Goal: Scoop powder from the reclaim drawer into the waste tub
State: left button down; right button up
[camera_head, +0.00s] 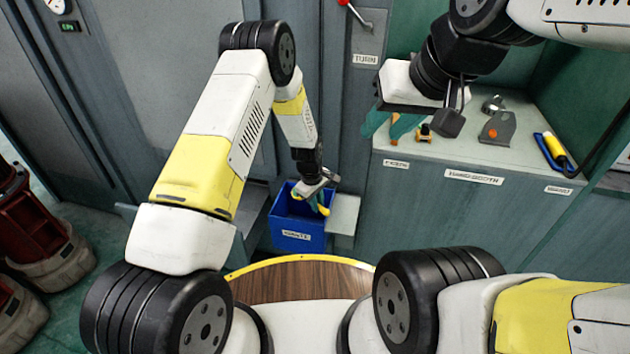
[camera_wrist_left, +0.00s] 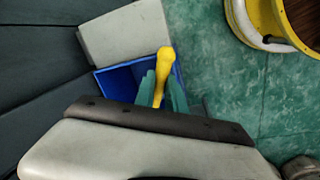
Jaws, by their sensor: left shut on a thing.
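My left gripper (camera_head: 318,192) is over the blue tub (camera_head: 297,240), shut on a yellow-handled tool (camera_wrist_left: 162,68). In the left wrist view the handle sits between two teal fingers (camera_wrist_left: 160,95), with the blue tub (camera_wrist_left: 118,82) beneath. The tool's working end is hidden, so I cannot tell whether it holds powder. The tub has a white label on its front, and no powder shows in its visible part. I cannot identify the reclaim drawer for sure.
A grey ledge (camera_head: 343,214) stands right beside the tub. The labelled counter (camera_head: 470,178) holds a grey part with an orange dot (camera_head: 497,128), a yellow-and-blue item (camera_head: 556,150) and a small yellow item (camera_head: 425,134). A red lever (camera_head: 345,3) is on the wall.

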pick_arm(q)
jog(key=shift+s+a+f+t+h, duration=0.15)
jog(key=shift+f+t+h, duration=0.3)
jog(key=shift+t+h, duration=0.75)
jog(key=shift+s+a+f+t+h, duration=0.15)
jog(key=shift+f+t+h, duration=0.3)
jog(key=shift+t+h, duration=0.75)
jog(key=shift+s+a+f+t+h, duration=0.15)
jog(key=shift+f+t+h, duration=0.3)
jog(key=shift+t+h, duration=0.75)
jog(key=shift+w, duration=0.1)
